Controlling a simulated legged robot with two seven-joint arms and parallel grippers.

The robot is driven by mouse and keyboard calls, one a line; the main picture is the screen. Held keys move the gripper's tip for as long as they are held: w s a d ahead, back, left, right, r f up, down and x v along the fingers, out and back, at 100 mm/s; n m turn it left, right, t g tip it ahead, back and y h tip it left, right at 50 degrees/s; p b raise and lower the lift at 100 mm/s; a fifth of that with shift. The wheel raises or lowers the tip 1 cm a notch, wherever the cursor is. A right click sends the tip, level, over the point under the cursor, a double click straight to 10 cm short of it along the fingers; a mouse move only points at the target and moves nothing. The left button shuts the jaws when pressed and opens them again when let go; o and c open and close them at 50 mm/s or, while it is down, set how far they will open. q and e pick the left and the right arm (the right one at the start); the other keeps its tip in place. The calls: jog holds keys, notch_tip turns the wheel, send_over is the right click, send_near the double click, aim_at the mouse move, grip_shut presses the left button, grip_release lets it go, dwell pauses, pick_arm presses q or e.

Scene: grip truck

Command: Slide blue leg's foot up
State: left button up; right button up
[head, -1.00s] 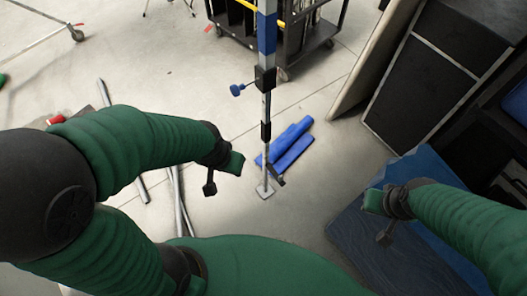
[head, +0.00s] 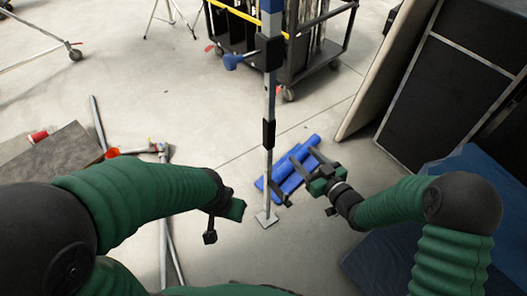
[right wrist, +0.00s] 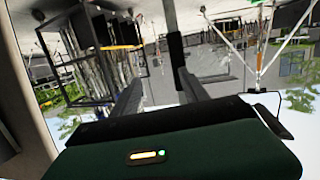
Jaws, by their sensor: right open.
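The blue leg (head: 270,101) stands upright in the middle of the head view, blue at the top and grey below. It carries a black clamp with a blue knob (head: 233,61) and a lower black collar (head: 268,133). Its flat foot plate (head: 267,219) rests on the floor. My right gripper (head: 306,162) is open, just right of the lower leg, its fingers toward it and apart from it. Its two spread fingers show in the right wrist view (right wrist: 158,92), with a dark upright bar beyond them. My left gripper (head: 226,209) is left of the leg; its jaws are unclear.
Blue rolls (head: 292,165) lie on the floor behind the leg. A black cart (head: 320,50) stands at the back. Dark panels (head: 440,90) lean at right, above a blue mat (head: 385,250). Metal tubes (head: 164,220) lie at left.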

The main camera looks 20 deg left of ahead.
aim_at(263, 128)
jog(key=w+a+y+b, duration=0.1)
jog(key=w+a, duration=0.1)
jog(key=a, duration=0.3)
jog(key=w+a+f+b, duration=0.1)
jog(key=w+a+b, duration=0.1)
jog(key=a, duration=0.3)
jog(key=w+a+y+b, duration=0.1)
jog(key=w+a+b, duration=0.1)
jog(key=w+a, duration=0.2)
jog(key=shift+w+a+f+n+y, duration=0.1)
jog(key=shift+a+f+n+y, duration=0.1)
jog(key=shift+a+n+y, duration=0.3)
jog(key=shift+w+a+r, duration=0.1)
jog(key=shift+w+a, duration=0.3)
jog(key=shift+a, duration=0.15)
pick_arm(q)
jog(key=s+x, duration=0.1)
jog(key=x, duration=0.6)
jog(key=shift+s+f, duration=0.25)
jog(key=shift+s, duration=0.15)
pick_arm(e)
grip_shut()
